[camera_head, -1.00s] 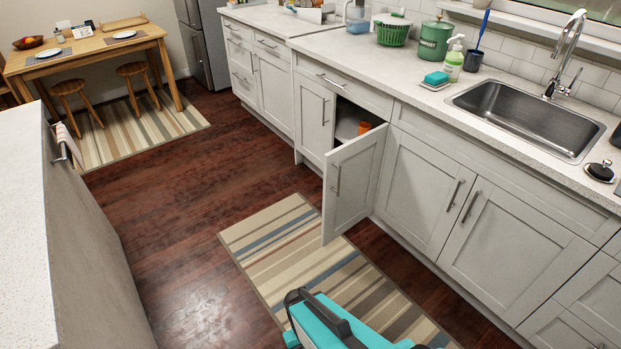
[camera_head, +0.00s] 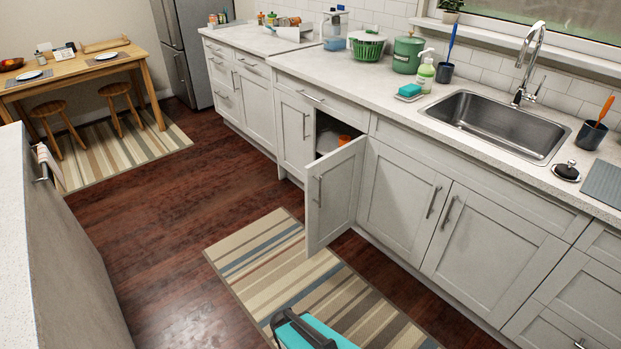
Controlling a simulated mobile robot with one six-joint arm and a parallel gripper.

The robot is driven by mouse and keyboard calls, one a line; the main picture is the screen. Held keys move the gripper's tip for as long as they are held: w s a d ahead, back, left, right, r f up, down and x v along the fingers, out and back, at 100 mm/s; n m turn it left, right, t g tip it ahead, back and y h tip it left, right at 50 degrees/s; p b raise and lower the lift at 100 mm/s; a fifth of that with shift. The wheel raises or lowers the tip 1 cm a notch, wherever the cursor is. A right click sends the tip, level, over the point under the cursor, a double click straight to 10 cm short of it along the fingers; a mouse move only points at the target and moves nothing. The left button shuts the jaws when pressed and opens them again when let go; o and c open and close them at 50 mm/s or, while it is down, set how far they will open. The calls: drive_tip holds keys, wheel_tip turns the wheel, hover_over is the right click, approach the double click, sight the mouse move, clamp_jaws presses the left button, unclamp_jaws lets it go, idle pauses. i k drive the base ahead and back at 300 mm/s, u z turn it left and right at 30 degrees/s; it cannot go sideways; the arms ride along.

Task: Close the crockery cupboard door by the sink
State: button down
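The crockery cupboard door (camera_head: 334,193) stands open, swung out from the lower cabinets left of the sink (camera_head: 497,126). It has a vertical bar handle (camera_head: 316,190) on its outer face. Behind it, the dark cupboard opening shows a white piece and an orange piece of crockery (camera_head: 343,140), partly hidden by the door. At the bottom edge, a teal and black part of my own body (camera_head: 305,333) shows, below and apart from the door. My gripper's fingers are not visible.
A striped rug (camera_head: 300,285) lies on the wooden floor below the door. An island counter (camera_head: 60,260) stands at the left. A dining table (camera_head: 75,68) with stools stands at the far left.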

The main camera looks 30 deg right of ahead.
sight(332, 181)
drive_tip(key=u, duration=0.4)
drive_tip(key=i, duration=1.25)
drive_tip(key=u, duration=0.05)
drive_tip(key=k, duration=0.9)
drive_tip(key=z, duration=0.15)
drive_tip(key=i, duration=0.45)
drive_tip(key=u, duration=0.05)
